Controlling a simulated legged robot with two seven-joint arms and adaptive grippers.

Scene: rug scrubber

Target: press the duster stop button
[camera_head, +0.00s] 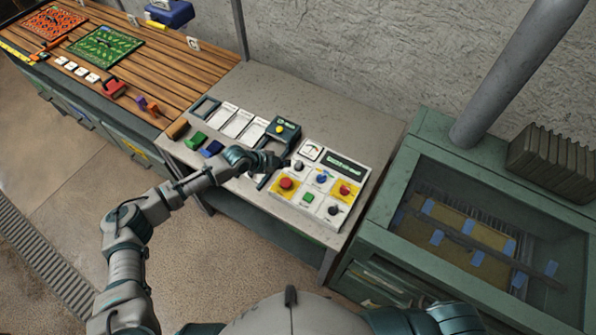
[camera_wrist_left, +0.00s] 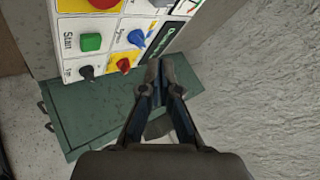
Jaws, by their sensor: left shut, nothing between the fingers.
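The control panel (camera_head: 338,157) is a pale box on the grey workbench. A large round red button (camera_head: 287,183) sits on a yellow plate at its left front. A smaller red control (camera_head: 345,189) sits on another yellow plate to the right and also shows in the left wrist view (camera_wrist_left: 123,65). I cannot read which one is the duster stop. A green button (camera_wrist_left: 91,42) has a "Start" label. My left gripper (camera_head: 284,161) is shut and empty near the panel's back left corner. Its fingertips (camera_wrist_left: 160,68) appear beside the panel's dark display. My right gripper is out of view.
A blue knob (camera_head: 321,177) and black knobs (camera_head: 333,210) crowd the panel around the buttons. A dark box with a yellow button (camera_head: 283,130) stands behind the gripper. A green glass-topped cabinet (camera_head: 405,215) stands to the right. The bench behind the panel (camera_head: 345,125) is clear.

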